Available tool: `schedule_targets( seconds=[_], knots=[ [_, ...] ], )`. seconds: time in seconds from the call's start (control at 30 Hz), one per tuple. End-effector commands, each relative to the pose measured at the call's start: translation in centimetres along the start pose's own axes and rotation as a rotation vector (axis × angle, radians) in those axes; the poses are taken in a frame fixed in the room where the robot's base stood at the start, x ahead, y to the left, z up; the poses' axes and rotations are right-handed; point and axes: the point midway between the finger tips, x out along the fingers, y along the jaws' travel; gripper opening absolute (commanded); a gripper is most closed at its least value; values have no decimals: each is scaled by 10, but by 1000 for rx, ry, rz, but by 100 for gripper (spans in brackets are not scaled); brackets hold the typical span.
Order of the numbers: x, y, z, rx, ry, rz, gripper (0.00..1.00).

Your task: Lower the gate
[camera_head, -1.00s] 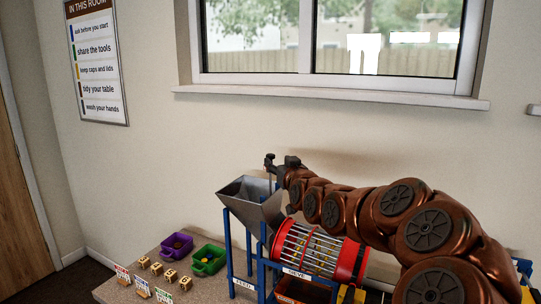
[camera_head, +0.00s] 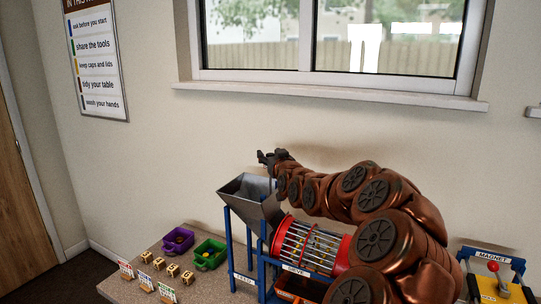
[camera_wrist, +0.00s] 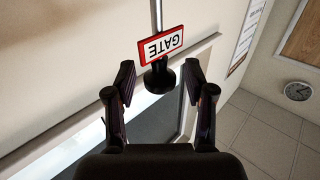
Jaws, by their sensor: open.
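The gate's handle shows in the wrist view as a black knob (camera_wrist: 159,77) under a red-bordered GATE sign (camera_wrist: 161,45), which appears upside down. A thin metal rod (camera_wrist: 157,14) runs up behind the sign. My gripper (camera_wrist: 159,84) is open, with one finger on each side of the knob and visible gaps between. In the head view my gripper (camera_head: 270,157) is above the grey hopper (camera_head: 238,188) of the blue-framed feed stand. The sign and knob are not clear there, and the gate plate cannot be made out.
A red-ended sieve drum (camera_head: 306,246) lies right of the hopper, below my arm. A purple bin (camera_head: 178,241) and a green bin (camera_head: 209,254) stand left on the table, near several small wooden blocks. A MAGNET station (camera_head: 494,275) stands at right. The wall is close behind.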

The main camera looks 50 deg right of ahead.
Motion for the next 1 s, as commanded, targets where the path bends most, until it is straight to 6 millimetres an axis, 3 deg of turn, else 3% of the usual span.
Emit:
schedule_targets(
  seconds=[0.13,0.63,1.0],
  knots=[
    [0,0,0,0,-1,0,53],
    [0,0,1,1,-1,0,1],
    [0,0,1,1,-2,-1,0]
  ],
)
